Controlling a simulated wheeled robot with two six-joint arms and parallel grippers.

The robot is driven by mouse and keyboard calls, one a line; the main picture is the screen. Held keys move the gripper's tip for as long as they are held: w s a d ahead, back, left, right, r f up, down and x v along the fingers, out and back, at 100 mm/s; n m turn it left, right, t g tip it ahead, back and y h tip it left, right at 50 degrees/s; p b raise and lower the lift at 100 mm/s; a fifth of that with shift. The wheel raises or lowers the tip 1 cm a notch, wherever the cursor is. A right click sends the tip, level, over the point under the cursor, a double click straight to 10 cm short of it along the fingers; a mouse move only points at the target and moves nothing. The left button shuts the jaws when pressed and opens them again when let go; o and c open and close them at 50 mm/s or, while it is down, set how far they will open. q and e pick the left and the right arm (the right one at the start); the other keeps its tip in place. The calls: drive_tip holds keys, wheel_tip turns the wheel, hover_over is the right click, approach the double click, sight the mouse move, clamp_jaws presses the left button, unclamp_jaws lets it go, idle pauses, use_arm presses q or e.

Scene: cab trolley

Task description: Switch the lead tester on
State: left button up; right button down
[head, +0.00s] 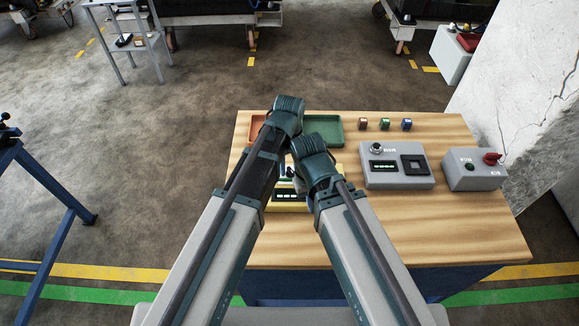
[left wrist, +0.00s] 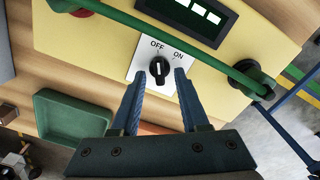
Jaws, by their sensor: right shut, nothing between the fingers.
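The lead tester (left wrist: 235,70) is a yellow box with a display (left wrist: 192,15) and a white switch plate marked OFF and ON. Its black knob (left wrist: 160,72) has its white mark pointing toward OFF. My left gripper (left wrist: 161,78) is open, its blue fingers on either side of the knob; contact is not clear. A green lead (left wrist: 165,42) crosses the tester to a dark plug (left wrist: 257,80). In the head view my arms mostly hide the tester (head: 290,208). My right gripper (head: 303,185) is low beside the tester, shut and empty, its fingers mostly hidden.
A green tray (head: 328,130) and an orange tray (head: 257,126) lie behind my wrists on the wooden top. A grey box with a square recess (head: 381,153) and a grey box with a red switch (head: 474,171) stand right. Small coloured blocks (head: 385,124) sit behind. The front right is clear.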

use_arm(q)
clamp_jaws()
drive_tip(key=shift+m, duration=0.3)
drive_tip(key=m, duration=0.5)
drive_tip(key=shift+d, duration=0.1)
drive_tip(key=m, duration=0.6)
drive_tip(key=shift+d, duration=0.1)
drive_tip(key=shift+m, duration=0.3)
idle(0.4)
drive_tip(key=shift+o, duration=0.3)
unclamp_jaws()
